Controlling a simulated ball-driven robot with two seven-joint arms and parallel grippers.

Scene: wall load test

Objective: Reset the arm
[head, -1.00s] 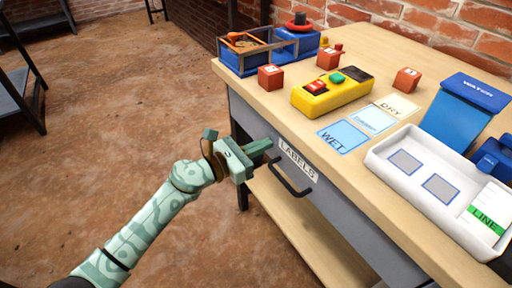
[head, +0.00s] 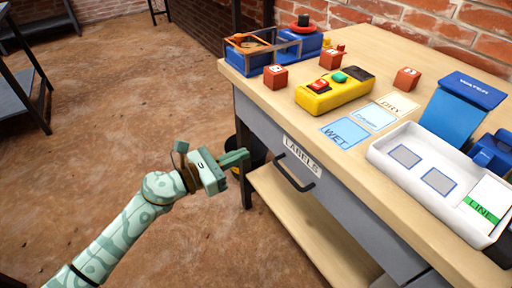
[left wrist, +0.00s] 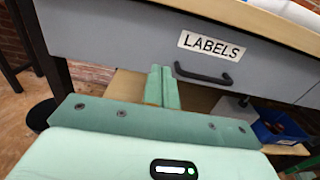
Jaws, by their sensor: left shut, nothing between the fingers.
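My left gripper (head: 236,158) is pale green and shows in the head view to the left of the workbench (head: 390,190). It is in the air beside the bench front, apart from it. In the left wrist view the left gripper's fingers (left wrist: 162,86) are together with nothing between them, in front of the grey drawer (left wrist: 120,35). The drawer has a LABELS tag (left wrist: 212,45) and a black handle (left wrist: 203,76). The drawer looks shut. My right gripper is not in view.
The bench top holds a yellow box (head: 335,92) with buttons, red blocks (head: 275,77), a blue bin (head: 246,62), WET and DRY cards (head: 346,132) and a white tray (head: 404,188). Below is a wooden shelf (head: 318,232). The brown floor (head: 100,130) at left is open.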

